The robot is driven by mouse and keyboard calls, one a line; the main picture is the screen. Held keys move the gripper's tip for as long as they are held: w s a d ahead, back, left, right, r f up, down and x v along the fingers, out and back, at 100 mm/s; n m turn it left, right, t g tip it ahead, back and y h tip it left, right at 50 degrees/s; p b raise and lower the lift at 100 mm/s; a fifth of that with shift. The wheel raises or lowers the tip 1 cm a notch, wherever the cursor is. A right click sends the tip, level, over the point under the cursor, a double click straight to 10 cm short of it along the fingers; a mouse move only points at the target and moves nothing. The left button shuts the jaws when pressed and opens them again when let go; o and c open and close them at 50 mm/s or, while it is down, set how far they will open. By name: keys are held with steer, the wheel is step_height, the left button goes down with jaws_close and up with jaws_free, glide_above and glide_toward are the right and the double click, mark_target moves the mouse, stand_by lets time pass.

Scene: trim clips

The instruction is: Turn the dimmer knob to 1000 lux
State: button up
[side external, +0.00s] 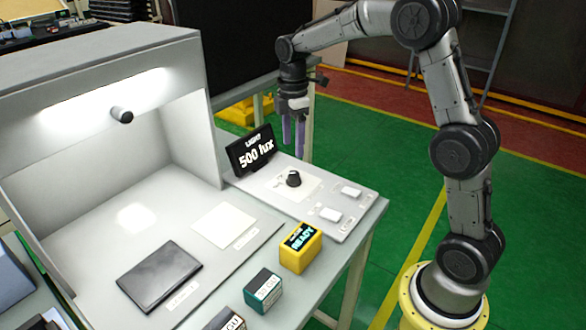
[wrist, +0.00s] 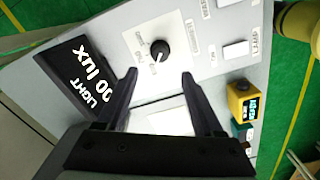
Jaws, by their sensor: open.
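The black dimmer knob (side external: 293,179) stands on a white plate on the grey control panel (side external: 262,192). A white pointer line shows on the knob in the wrist view (wrist: 160,51). The black display (side external: 251,152) behind it reads "LIGHT 500 lux"; in the wrist view the display (wrist: 80,78) is partly covered by a finger. My gripper (side external: 294,135) is open and empty, above the panel and apart from the knob. In the wrist view the knob lies beyond and between the two fingertips (wrist: 159,74).
White buttons (side external: 331,215) sit on the panel near the knob. A yellow device reading "READY" (side external: 300,248) and a teal box (side external: 263,291) stand at the front. A lit booth (side external: 120,150) with a dark tablet-like plate (side external: 160,275) is at left.

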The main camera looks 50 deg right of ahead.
mark_target(293, 173)
step_height(293, 173, down, 9)
steer(key=shift+r, duration=0.15)
steer(key=shift+c, duration=0.3)
jaws_close()
